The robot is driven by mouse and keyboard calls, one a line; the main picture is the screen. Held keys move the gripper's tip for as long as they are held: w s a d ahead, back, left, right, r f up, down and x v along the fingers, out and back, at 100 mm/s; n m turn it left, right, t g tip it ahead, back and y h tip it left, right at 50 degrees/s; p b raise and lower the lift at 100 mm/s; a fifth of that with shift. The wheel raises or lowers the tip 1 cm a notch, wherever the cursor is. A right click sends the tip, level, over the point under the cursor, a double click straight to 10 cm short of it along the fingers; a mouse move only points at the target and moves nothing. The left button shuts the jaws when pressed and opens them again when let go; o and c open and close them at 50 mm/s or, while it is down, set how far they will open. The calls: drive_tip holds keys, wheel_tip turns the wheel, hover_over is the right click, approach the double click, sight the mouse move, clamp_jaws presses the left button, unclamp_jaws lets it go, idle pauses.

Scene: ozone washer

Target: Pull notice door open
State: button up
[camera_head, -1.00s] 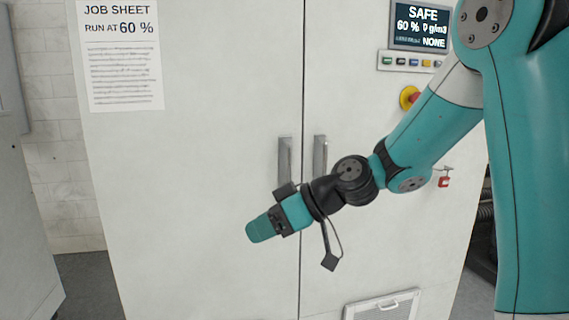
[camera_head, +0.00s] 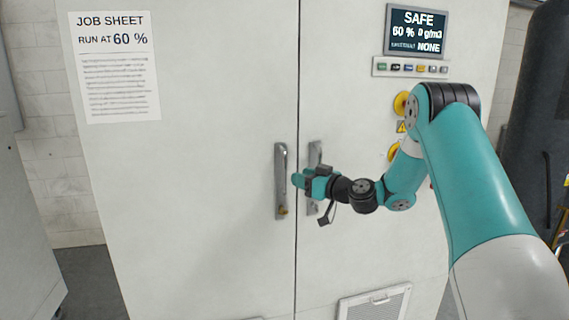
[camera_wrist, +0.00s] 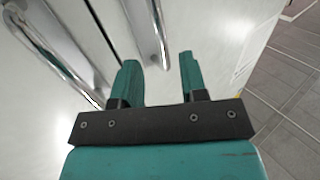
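The notice door (camera_head: 190,220) is the left cabinet door, bearing a JOB SHEET paper (camera_head: 115,65). It looks shut, level with the right door (camera_head: 370,240) along a thin dark seam. Its upright metal handle (camera_head: 281,185) stands just left of the seam. My gripper (camera_head: 298,181) is in front of the seam, pointing left, just right of that handle. It partly hides the right door's handle (camera_head: 314,152). The wrist view shows my gripper (camera_wrist: 158,58) open, nothing between its fingers. Two metal handles show there; I cannot tell whether a finger touches one.
A display (camera_head: 416,31) and button row (camera_head: 410,67) are on the right door, with yellow-ringed knobs below, partly behind my arm. A vent grille (camera_head: 374,304) is low on that door. A grey cabinet (camera_head: 25,220) stands at the left. Floor shows between it and the doors.

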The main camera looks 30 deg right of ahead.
sight(284, 172)
drive_tip(key=p+x, duration=0.2)
drive_tip(key=x, duration=0.5)
drive_tip(key=shift+w+p, duration=0.1)
drive_tip(key=shift+p, duration=0.25)
clamp_jaws()
